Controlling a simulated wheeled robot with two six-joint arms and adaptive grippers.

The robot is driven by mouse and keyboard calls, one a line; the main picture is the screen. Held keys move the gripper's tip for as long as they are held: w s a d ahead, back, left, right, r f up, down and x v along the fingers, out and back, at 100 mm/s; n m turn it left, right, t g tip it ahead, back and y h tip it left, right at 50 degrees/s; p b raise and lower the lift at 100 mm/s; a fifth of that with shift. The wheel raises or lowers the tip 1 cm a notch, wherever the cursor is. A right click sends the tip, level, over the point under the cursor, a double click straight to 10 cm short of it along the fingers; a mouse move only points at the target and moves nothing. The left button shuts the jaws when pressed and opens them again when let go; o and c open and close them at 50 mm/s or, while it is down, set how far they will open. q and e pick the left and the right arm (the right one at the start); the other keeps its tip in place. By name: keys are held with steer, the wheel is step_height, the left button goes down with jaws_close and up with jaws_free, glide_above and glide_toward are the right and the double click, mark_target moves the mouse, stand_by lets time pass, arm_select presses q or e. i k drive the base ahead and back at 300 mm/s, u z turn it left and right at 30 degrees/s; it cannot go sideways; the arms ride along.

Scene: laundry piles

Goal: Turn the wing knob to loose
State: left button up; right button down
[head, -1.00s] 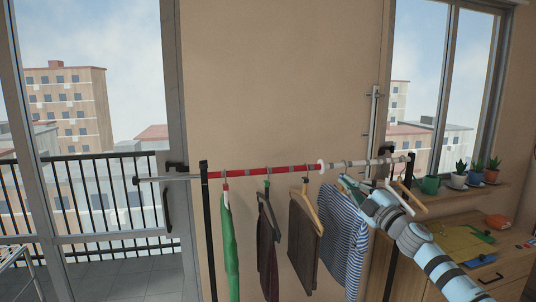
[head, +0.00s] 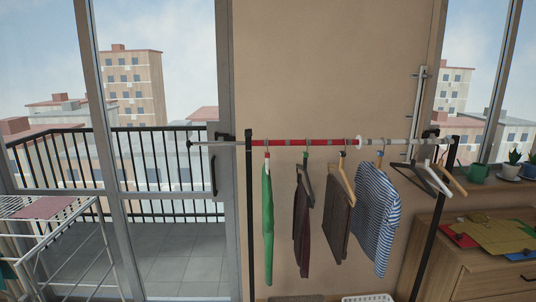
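A clothes rail (head: 285,142) with a red middle section runs across the view between two black posts. A small black knob-like fitting (head: 430,133) sits by the rail's right end, near the right post. A similar black fitting (head: 224,136) shows near the left end, in front of the door frame. Both are too small to tell whether either is the wing knob, or how it is turned. A white collar (head: 359,142) sits on the rail right of the red section. Neither of my grippers is in view.
A green garment (head: 267,225), brown garments (head: 337,215) and a striped shirt (head: 377,215) hang from the rail, with empty hangers (head: 430,175) at right. A wooden cabinet (head: 470,285) stands at right, a drying rack (head: 60,225) at left. A white basket (head: 368,298) shows below.

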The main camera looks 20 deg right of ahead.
mark_target(248, 132)
steer(key=u, duration=1.05)
steer(key=i, duration=1.45)
steer(key=z, duration=0.85)
steer(key=i, duration=0.9)
steer(key=z, duration=0.75)
